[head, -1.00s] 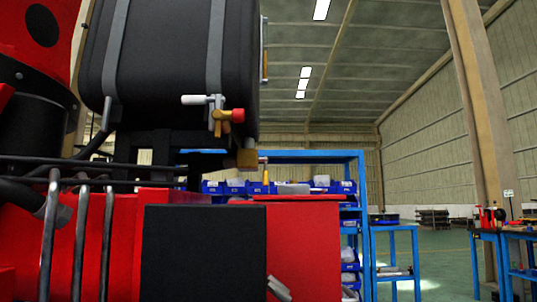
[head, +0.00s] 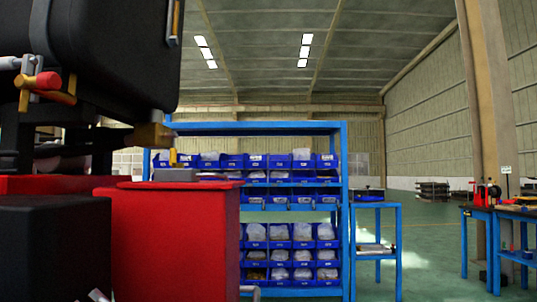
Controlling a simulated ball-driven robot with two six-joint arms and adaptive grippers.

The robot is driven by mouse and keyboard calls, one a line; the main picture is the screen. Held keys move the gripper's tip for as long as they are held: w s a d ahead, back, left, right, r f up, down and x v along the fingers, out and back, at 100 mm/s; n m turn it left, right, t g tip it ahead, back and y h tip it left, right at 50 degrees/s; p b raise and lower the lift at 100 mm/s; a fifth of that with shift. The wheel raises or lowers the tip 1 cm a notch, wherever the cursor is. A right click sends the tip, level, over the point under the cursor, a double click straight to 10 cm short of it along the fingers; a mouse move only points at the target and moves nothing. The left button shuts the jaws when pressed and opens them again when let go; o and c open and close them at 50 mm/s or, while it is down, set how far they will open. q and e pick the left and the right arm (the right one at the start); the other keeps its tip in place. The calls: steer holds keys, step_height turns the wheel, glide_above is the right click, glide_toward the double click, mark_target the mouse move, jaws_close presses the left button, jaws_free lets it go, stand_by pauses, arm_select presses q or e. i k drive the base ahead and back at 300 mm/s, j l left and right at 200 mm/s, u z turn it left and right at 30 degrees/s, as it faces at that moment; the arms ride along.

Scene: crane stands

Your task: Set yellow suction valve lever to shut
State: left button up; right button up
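In the head view, a brass valve body (head: 153,136) sits under the lower right corner of a black tank (head: 105,45). A small yellow lever (head: 173,157) hangs down, roughly upright, just below and right of it. On the tank's near face at the left is a second fitting, with a red knob (head: 47,81), a yellow-brass part (head: 62,97) and a white-tipped handle (head: 9,63). I cannot tell from the picture which yellow piece is the suction valve lever.
A red box-shaped housing (head: 178,235) and a black block (head: 55,245) stand below the tank. Behind is a blue rack (head: 345,215) with several blue bins. A small blue table (head: 373,205) and a workbench (head: 480,210) stand right. Green floor (head: 430,260) between them is open.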

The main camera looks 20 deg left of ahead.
mark_target(173, 135)
steer(key=i+l+z, duration=0.4)
steer(key=i, duration=0.35)
steer(key=i+l+z, duration=0.15)
steer(key=i, duration=0.25)
steer(key=i+u, duration=0.4)
steer(key=i, duration=0.25)
steer(key=i+l+u, duration=0.2)
steer(key=i+u, duration=0.2)
steer(key=i, duration=0.2)
steer(key=i+j+u, duration=0.1)
steer(key=i+u, duration=0.6)
steer(key=u, duration=0.2)
steer(key=i+l+u, duration=0.25)
steer(key=u, duration=0.2)
steer(key=i+l+u, duration=0.4)
steer(key=j, duration=0.1)
